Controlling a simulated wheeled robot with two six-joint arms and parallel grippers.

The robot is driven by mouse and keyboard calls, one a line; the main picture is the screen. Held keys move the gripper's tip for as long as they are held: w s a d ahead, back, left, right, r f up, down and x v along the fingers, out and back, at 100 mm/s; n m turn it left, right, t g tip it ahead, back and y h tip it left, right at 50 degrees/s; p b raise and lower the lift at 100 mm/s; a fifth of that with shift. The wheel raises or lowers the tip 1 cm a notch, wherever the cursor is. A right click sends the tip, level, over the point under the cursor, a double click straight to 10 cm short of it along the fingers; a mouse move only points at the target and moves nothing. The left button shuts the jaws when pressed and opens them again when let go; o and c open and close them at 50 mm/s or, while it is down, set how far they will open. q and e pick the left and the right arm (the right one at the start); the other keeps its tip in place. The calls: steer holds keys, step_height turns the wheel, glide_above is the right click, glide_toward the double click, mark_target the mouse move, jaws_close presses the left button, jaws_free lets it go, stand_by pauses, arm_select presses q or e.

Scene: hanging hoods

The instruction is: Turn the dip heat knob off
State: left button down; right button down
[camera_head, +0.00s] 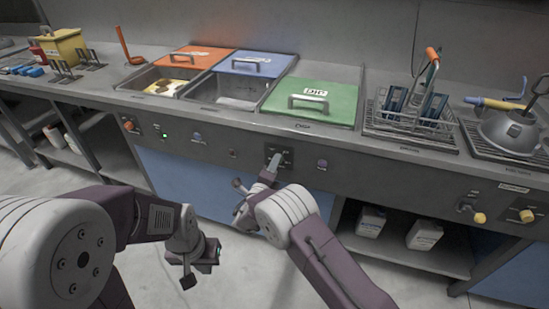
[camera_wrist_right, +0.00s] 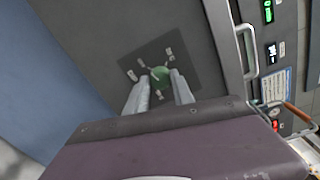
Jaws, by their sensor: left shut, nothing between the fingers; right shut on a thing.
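The dip heat knob (camera_wrist_right: 160,74) is a round green knob in the right wrist view. It sits on a dark square plate (camera_wrist_right: 184,60) with small pale labels around it. In the head view the plate (camera_head: 284,154) is on the front panel below the green lid marked DIP (camera_head: 312,104). My right gripper (camera_head: 272,168) reaches up to the plate and hides the knob there. Its two fingers (camera_wrist_right: 159,82) are closed on the knob's sides in the wrist view. My left gripper (camera_head: 190,277) is shut and empty, hanging low over the floor in front of the blue cabinet.
An orange lid (camera_head: 200,53) and a blue lid (camera_head: 252,63) lie left of the green one. Yellow knobs (camera_head: 479,217) sit on the right front panel.

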steer(key=shift+n+p, duration=0.7)
steer(key=shift+n, duration=0.2)
steer(key=c, duration=1.1)
jaws_free()
steer(key=p+v, duration=0.2)
steer(key=v, duration=0.7)
steer(key=shift+a, duration=0.1)
